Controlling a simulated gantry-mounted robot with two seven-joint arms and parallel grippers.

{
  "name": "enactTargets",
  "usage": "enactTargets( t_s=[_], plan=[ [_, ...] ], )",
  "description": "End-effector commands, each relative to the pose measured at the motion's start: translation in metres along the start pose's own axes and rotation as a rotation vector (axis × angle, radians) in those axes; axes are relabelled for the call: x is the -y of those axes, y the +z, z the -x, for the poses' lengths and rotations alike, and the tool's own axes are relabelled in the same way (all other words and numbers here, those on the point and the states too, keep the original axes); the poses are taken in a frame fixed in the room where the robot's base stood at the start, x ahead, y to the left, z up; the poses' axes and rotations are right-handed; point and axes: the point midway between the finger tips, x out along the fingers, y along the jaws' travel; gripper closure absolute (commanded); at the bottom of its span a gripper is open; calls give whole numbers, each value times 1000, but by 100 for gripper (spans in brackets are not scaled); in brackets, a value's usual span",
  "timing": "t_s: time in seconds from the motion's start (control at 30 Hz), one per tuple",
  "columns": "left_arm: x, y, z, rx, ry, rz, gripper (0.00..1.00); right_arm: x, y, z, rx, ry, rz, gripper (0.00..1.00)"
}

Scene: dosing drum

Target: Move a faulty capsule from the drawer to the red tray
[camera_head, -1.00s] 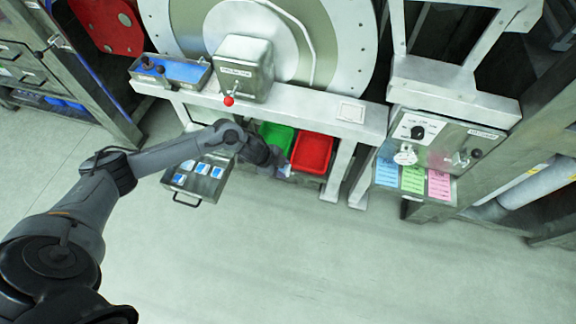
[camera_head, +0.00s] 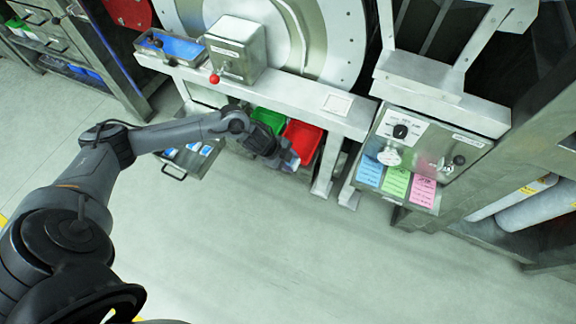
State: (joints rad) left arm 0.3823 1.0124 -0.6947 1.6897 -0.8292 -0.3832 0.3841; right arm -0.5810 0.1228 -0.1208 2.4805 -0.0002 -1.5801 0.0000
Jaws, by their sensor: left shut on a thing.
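The red tray (camera_head: 304,141) stands under the machine's bench, right beside the green tray (camera_head: 267,120). The open drawer (camera_head: 173,170) is to the left, with several white-and-blue capsules (camera_head: 205,150) in it, partly hidden behind my left arm. My left gripper (camera_head: 288,160) is at the front left edge of the red tray. It is shut on a small pale capsule (camera_head: 292,163), which is mostly hidden by the gripper and hard to make out. My right gripper is not in view.
A box with a red-knobbed lever (camera_head: 214,79) and a blue-lined tray (camera_head: 178,46) sit on the bench above. A control panel with blue, green and pink cards (camera_head: 396,182) hangs to the right. The floor in front is clear.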

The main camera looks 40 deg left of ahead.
Motion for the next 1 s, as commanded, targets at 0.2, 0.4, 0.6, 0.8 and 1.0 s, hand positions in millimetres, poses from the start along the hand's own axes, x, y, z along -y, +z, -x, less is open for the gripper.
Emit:
enactTargets(
  t_s=[0.2, 0.4, 0.6, 0.8, 1.0],
  plan=[
    [23, 10, -27, -3, -4, 1, 62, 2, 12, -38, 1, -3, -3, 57],
    [44, 17, -45, -2, -3, 1, 62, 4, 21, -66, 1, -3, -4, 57],
    [63, 24, -60, -2, -3, 1, 62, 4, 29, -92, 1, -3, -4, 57],
    [73, 29, -72, -1, 1, 3, 62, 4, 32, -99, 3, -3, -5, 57],
    [78, 33, -81, -2, 0, 1, 62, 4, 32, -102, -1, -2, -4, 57]
  ],
)
